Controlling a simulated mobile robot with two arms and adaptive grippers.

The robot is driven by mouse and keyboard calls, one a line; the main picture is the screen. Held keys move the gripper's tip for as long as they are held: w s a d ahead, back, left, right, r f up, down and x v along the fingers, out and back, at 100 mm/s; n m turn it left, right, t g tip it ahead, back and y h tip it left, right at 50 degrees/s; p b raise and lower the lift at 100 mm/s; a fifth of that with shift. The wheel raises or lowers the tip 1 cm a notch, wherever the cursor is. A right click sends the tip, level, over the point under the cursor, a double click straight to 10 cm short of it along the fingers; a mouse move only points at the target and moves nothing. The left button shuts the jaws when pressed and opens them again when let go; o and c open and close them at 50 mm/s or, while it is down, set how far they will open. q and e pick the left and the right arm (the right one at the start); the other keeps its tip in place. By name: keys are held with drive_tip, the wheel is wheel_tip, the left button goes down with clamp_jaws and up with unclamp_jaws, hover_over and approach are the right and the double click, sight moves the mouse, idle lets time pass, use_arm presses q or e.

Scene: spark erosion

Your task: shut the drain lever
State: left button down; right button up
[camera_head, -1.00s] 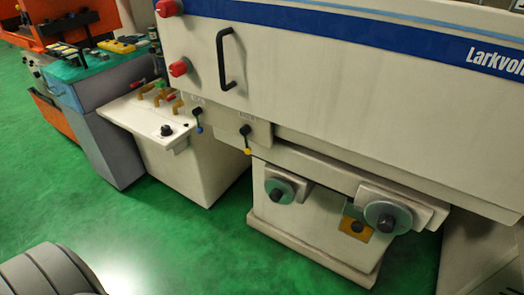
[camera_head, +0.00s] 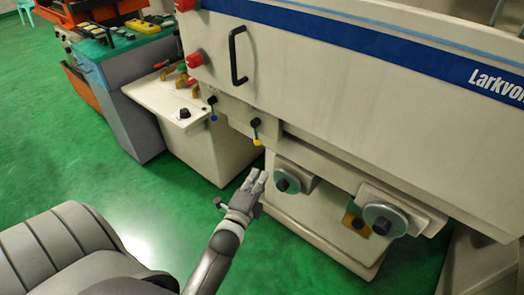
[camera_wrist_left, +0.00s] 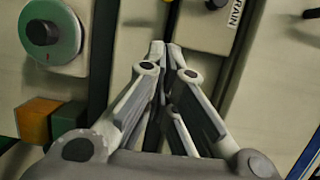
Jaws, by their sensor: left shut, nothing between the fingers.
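The lever with a yellow tip (camera_head: 257,137) hangs downward from a black pivot on the pale machine's lower front. The wrist view shows a plate marked DRAIN (camera_wrist_left: 236,14), with part of a black knob (camera_wrist_left: 214,4) beside the label at the top edge. My left gripper (camera_head: 258,178) is shut and empty, below the yellow-tipped lever and apart from it in the head view. My right gripper is not in view.
Round handwheels (camera_head: 294,178) and (camera_head: 388,217) another handwheel stick out to the right of my gripper. A black door handle (camera_head: 238,56) is above. Green floor is open at left.

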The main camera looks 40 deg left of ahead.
sight(256, 132)
use_arm(q)
drive_tip(key=w+a+p, duration=0.2)
drive_tip(key=w+a, duration=0.3)
drive_tip(key=w, duration=0.4)
drive_tip(key=shift+w, duration=0.15)
drive_tip(key=shift+f, duration=0.1)
drive_tip(key=a+m+b, duration=0.1)
drive_tip(key=a+b, duration=0.1)
drive_tip(key=shift+w+f+m+t+b, duration=0.15)
drive_tip(key=shift+m+t+b, duration=0.15)
drive_tip(key=shift+m+b, duration=0.1)
